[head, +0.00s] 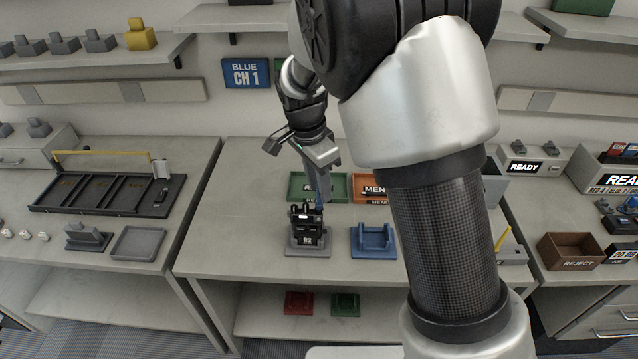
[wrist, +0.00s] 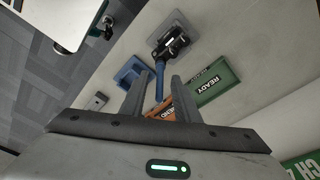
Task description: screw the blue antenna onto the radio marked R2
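The black radio marked R2 (head: 307,233) stands upright on a grey base on the middle table. It also shows in the wrist view (wrist: 172,43). The blue antenna (wrist: 160,78) stands up from the radio toward my wrist camera; whether its thread is seated cannot be seen. In the head view only a thin blue piece of it shows below my fingers. My gripper (head: 327,188) is above the radio, pointing down. In the wrist view its two fingers (wrist: 162,78) are apart, with the antenna between them in the picture and gaps on both sides.
A blue cradle (head: 374,241) is right of the radio. A green READY tray (head: 298,186) and an orange tray (head: 362,184) lie behind it. A long dark rack (head: 110,192) is on the left table. A brown REJECT bin (head: 572,250) stands at the right. My arm hides part of the table.

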